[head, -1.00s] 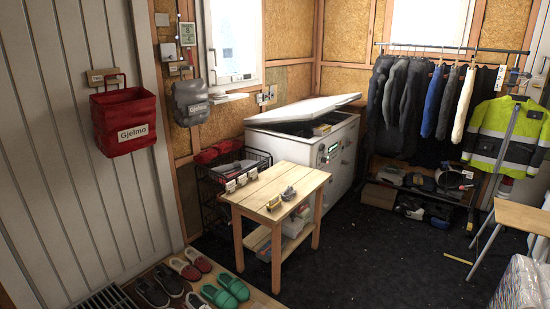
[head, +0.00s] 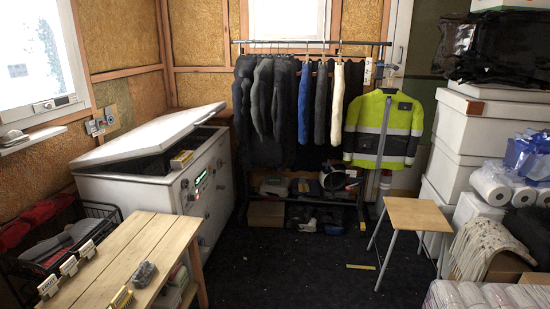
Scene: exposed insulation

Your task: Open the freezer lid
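The white chest freezer (head: 165,205) stands in the left middle, against the wall under the window. Its lid (head: 150,137) is partly raised and tilted, with a gap along the right side. Dark contents and a yellowish box (head: 181,159) show in the gap. A lit green display (head: 201,179) is on the freezer's front. Neither of my grippers is in view.
A wooden table (head: 130,255) stands in front of the freezer, with a black wire basket rack (head: 60,240) to its left. A clothes rack (head: 310,45) is behind. A small folding table (head: 417,214) and stacked white boxes (head: 470,120) are right.

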